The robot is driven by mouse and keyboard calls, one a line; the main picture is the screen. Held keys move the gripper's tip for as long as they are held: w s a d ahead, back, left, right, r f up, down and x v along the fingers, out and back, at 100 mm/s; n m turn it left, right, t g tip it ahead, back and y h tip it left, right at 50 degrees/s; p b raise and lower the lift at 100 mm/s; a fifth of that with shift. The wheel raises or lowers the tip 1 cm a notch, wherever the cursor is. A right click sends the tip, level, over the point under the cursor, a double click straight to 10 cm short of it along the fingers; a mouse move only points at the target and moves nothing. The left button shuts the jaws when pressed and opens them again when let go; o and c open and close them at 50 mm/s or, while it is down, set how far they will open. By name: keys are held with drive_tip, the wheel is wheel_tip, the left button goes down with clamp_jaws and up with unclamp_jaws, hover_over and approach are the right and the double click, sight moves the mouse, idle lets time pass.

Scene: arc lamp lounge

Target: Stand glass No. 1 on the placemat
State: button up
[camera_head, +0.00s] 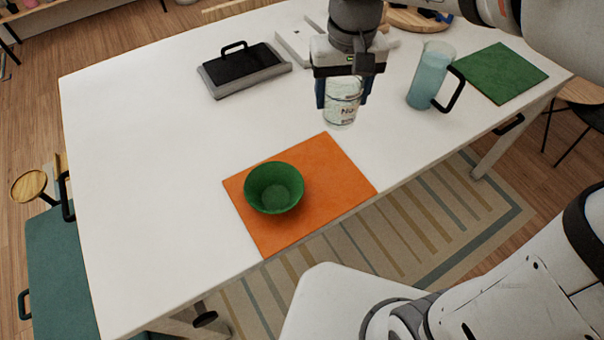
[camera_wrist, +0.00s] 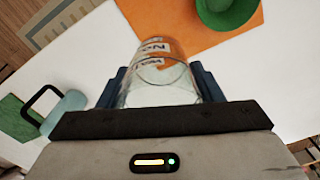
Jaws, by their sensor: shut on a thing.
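A clear glass with a white label reading "No" (camera_head: 343,104) is held between the blue fingers of my gripper (camera_head: 343,92). Whether the glass touches the table is hard to tell. The placemat also shows in the wrist view (camera_wrist: 180,22). A green bowl (camera_head: 274,188) stands on the placemat's left part; its right part is bare.
A blue pitcher with a black handle (camera_head: 431,77) stands right of my gripper, near a green placemat (camera_head: 500,72). A black-topped grey tray with a handle (camera_head: 243,70) lies at the back left. The table's left side is clear.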

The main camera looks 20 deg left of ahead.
drive_tip(key=f+b, duration=0.7)
drive_tip(key=f, duration=1.1)
drive_tip(key=shift+w, duration=0.2)
drive_tip(key=shift+f, duration=0.1)
drive_tip(key=o, duration=0.6)
drive_tip(key=shift+f+b, duration=0.15)
drive_tip(key=shift+b, duration=0.15)
drive_tip(key=o, duration=0.5)
